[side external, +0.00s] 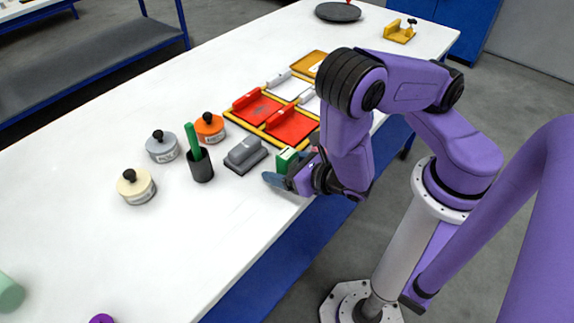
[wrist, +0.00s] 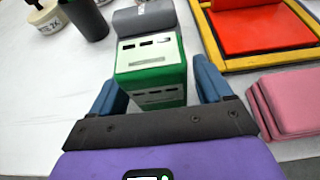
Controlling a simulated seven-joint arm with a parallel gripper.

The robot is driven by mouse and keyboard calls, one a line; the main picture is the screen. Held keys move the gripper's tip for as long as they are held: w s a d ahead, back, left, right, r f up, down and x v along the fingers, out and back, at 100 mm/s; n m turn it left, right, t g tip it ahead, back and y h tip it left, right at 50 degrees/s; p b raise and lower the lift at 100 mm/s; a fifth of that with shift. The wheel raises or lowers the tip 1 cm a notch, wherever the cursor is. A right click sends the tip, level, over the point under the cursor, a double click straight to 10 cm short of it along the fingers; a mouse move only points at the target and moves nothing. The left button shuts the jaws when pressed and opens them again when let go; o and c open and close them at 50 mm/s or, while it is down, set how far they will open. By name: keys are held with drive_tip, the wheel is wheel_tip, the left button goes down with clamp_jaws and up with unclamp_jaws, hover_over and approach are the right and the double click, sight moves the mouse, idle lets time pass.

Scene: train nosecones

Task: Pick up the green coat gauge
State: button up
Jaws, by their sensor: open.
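The green coat gauge (wrist: 150,68) is a green block with pale labelled faces and dark slots. In the wrist view it stands upright on the white table between the two blue fingers of my gripper (wrist: 163,88). The fingers are open, one on each side, with a gap visible to its right; contact on the left is hard to tell. In the side view the gauge (side external: 287,158) is partly hidden by my gripper (side external: 282,180), which is low at the table's near edge.
A grey block (side external: 246,155) sits just behind the gauge. A dark cup (side external: 200,166) with a green stick stands to its left. A yellow-framed tray (side external: 268,138) with red panels lies behind right. Pink slabs (wrist: 288,102) lie close to the right finger. The table's left front is mostly clear.

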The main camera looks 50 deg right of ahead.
drive_tip(key=shift+w+f, duration=0.15)
drive_tip(key=shift+w, duration=0.3)
drive_tip(key=c, duration=1.1)
drive_tip(key=shift+c, duration=0.2)
